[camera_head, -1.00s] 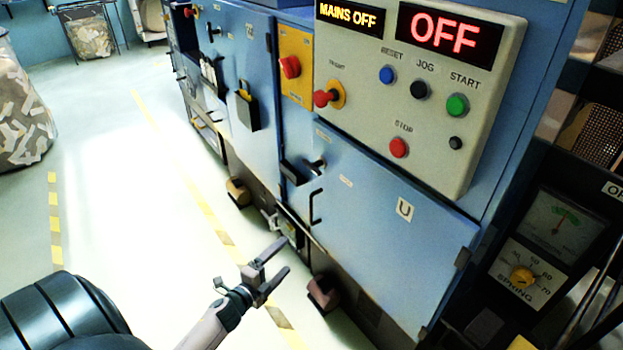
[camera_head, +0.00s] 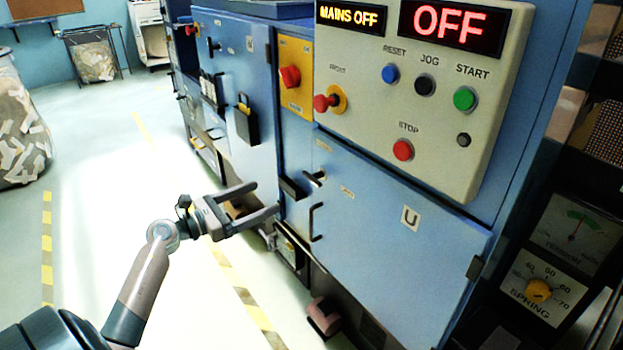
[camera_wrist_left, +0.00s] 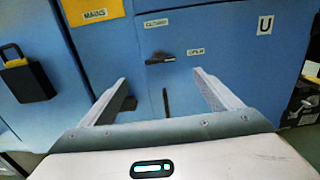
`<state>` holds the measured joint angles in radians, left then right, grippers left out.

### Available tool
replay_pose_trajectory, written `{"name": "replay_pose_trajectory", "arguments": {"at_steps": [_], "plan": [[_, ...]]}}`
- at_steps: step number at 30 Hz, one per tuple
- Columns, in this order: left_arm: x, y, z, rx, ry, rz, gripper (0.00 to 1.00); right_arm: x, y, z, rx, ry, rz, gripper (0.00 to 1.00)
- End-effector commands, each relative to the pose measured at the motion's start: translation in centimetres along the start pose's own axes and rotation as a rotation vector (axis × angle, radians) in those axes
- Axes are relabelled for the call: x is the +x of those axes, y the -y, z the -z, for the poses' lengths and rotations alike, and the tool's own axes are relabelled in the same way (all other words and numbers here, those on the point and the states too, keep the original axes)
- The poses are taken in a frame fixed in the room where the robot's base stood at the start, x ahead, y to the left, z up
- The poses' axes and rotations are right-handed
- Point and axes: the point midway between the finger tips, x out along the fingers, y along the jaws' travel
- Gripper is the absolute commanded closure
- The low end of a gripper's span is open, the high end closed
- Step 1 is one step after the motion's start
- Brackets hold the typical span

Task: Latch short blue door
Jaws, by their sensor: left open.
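The short blue door (camera_head: 385,230), marked U, sits under the grey control panel and looks flush with its frame. It also fills the middle of the left wrist view (camera_wrist_left: 225,60). Its dark latch handle (camera_head: 314,179) is near the upper left corner and shows ahead in the left wrist view (camera_wrist_left: 160,58). A black pull bar (camera_head: 315,222) is below it. My left gripper (camera_head: 266,198) is open and empty, just left of the door's latch edge, with its fingers pointing at the cabinet. My right gripper is not in view.
A dark block (camera_head: 292,187) juts from the cabinet left of the latch. The control panel (camera_head: 420,90) with buttons overhangs the door. A black padlock (camera_head: 246,120) hangs on the taller door to the left. The floor (camera_head: 90,200) on the left is clear.

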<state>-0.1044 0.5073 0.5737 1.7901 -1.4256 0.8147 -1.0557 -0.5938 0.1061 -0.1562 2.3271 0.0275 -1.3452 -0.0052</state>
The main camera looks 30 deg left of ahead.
Motion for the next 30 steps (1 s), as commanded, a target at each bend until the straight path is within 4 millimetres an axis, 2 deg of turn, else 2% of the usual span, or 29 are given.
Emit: {"name": "replay_pose_trajectory", "arguments": {"at_steps": [5,11,30], "plan": [[0.8,0.0,-0.1,-0.001,0.002,-0.001,0.16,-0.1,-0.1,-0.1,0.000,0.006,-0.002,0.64],[2.9,0.0,-0.1,-0.002,0.003,0.000,0.16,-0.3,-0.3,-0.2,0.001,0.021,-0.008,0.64],[14.0,0.0,-0.1,-0.005,0.004,-0.001,0.16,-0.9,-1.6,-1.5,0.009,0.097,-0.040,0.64]]}}
